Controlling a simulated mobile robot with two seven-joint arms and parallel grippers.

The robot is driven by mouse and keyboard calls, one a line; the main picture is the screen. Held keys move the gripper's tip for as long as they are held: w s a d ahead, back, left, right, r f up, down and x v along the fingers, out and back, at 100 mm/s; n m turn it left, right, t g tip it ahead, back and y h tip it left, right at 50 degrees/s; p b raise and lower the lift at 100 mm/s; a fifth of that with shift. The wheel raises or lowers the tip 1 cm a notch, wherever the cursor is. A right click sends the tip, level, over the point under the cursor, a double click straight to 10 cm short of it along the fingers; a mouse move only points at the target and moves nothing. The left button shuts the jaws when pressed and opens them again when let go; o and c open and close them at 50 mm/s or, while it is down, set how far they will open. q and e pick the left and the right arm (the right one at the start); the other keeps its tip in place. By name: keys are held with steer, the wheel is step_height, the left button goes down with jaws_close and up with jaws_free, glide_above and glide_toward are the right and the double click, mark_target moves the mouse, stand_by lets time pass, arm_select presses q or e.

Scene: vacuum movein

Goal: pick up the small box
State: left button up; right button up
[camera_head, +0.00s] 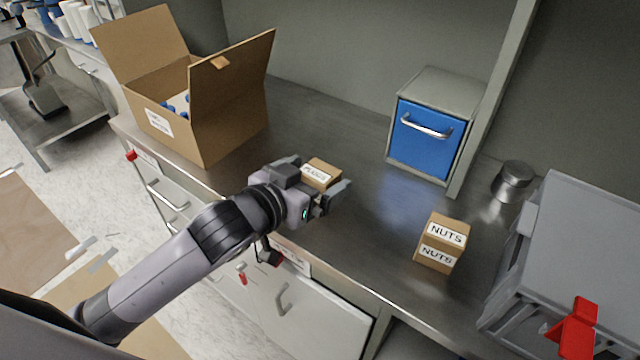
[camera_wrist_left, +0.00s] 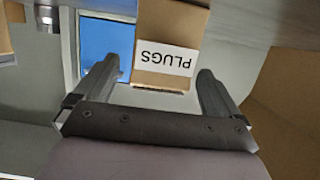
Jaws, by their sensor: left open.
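A small brown box (camera_head: 321,174) with a white label sits on the steel counter at my left gripper. In the left wrist view the small box (camera_wrist_left: 168,50) shows the label "PLUGS", upside down. My left gripper (camera_head: 328,187) is open, with one finger on each side of the box's near part. In the wrist view a gap shows between the box and at least the finger on the left. Another small box (camera_head: 442,242) labelled "NUTS" stands to the right on the counter. My right gripper is not in view.
A large open cardboard box (camera_head: 234,117) with blue-capped items stands at the left. A blue-fronted drawer unit (camera_head: 426,137), a metal cylinder (camera_head: 513,181) and a grey crate (camera_head: 600,230) with a red part stand at the right. The steel counter (camera_head: 365,225) is clear between.

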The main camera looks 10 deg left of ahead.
arm_select(q)
steer(key=shift+x, duration=1)
steer(key=c, duration=1.2)
steer(key=shift+r, duration=0.1)
